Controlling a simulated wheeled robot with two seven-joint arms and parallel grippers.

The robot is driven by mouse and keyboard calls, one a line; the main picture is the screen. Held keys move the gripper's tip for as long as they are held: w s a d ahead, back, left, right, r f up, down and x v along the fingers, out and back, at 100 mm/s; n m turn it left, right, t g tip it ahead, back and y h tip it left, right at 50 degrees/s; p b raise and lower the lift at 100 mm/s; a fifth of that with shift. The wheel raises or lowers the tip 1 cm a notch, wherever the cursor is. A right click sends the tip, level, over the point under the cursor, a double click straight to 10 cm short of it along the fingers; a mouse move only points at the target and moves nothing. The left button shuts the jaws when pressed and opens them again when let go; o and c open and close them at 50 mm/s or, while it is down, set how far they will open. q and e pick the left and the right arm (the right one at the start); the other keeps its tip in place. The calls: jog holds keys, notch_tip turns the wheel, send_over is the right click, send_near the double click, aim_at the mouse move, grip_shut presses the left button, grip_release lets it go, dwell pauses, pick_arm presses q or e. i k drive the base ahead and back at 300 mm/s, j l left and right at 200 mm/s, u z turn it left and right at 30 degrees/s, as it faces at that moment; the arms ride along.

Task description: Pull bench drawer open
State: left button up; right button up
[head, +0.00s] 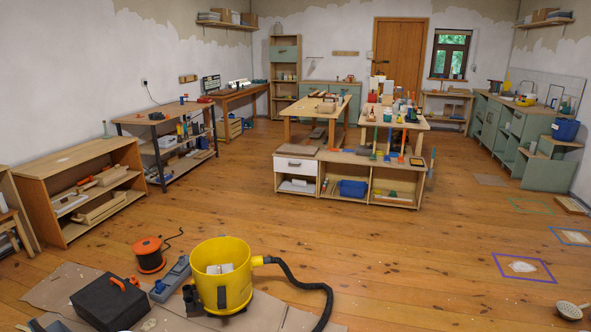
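A low wooden bench (345,157) stands in the middle of the room, some way off across the floor. A white drawer front (295,166) with a small dark handle sits at its upper left. The drawer looks shut, flush with the bench, though it is small at this distance. Below it is an open shelf with pale items. Neither of my grippers is in view.
A yellow bucket vacuum (222,283) with a black hose, a black case (110,303) and an orange cable reel (149,254) lie in the foreground, partly on cardboard (62,287). Shelves line the left wall. The wooden floor (390,250) before the bench is mostly clear.

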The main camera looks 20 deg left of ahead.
aim_at(283, 165)
jog(key=i+u, duration=0.2)
jog(key=u, duration=0.25)
jog(key=i, duration=2)
jog(key=i+j, duration=0.1)
jog(key=i, duration=0.9)
jog(key=i+z, duration=0.1)
jog(key=i, duration=0.9)
jog(key=i+j, duration=0.1)
jog(key=i, duration=0.9)
jog(key=i+j, duration=0.15)
jog(key=i, duration=0.85)
jog(key=i+j, duration=0.1)
jog(key=i, duration=0.9)
jog(key=i+l+z, duration=0.05)
